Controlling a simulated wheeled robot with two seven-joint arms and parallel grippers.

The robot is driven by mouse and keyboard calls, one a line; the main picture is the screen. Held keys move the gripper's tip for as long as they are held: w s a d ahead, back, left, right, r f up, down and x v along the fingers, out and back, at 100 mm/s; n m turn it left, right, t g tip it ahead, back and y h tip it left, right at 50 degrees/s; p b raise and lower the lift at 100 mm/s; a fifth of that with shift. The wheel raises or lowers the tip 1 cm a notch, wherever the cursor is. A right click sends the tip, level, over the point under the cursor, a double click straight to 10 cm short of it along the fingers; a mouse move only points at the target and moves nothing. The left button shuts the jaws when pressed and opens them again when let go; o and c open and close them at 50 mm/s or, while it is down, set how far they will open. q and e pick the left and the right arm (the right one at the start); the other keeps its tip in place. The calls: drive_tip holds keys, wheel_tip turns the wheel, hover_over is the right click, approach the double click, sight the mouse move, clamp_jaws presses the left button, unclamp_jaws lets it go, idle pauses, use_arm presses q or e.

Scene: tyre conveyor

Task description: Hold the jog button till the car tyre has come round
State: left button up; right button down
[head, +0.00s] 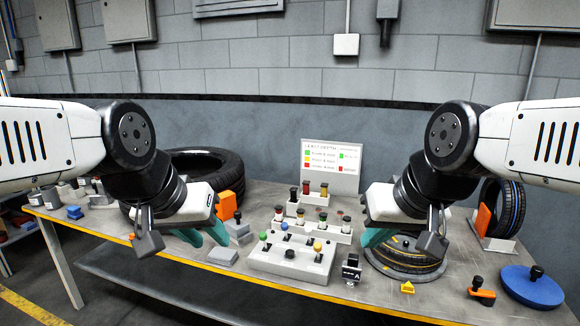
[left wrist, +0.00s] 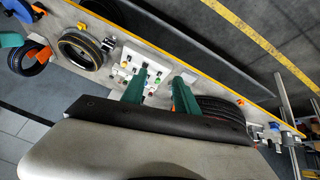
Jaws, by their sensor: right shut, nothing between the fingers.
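A pale control box (head: 290,262) with several coloured knobs and buttons stands at the table's front middle; which one is the jog button I cannot tell. A large black tyre (head: 205,165) lies at the left, partly hidden by my left arm. Another tyre (head: 410,262) with a yellow ring lies flat at the right, partly behind my right gripper. A third tyre (head: 513,207) stands upright at far right. My left gripper (head: 205,234) is open, left of the box; its parted teal fingers also show in the left wrist view (left wrist: 160,90). My right gripper (head: 375,237) is shut and empty, right of the box.
A stepped rack (head: 318,228) of small capped pieces and a tread depth board (head: 331,165) stand behind the box.

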use_arm(q)
clamp_jaws()
idle(1.6)
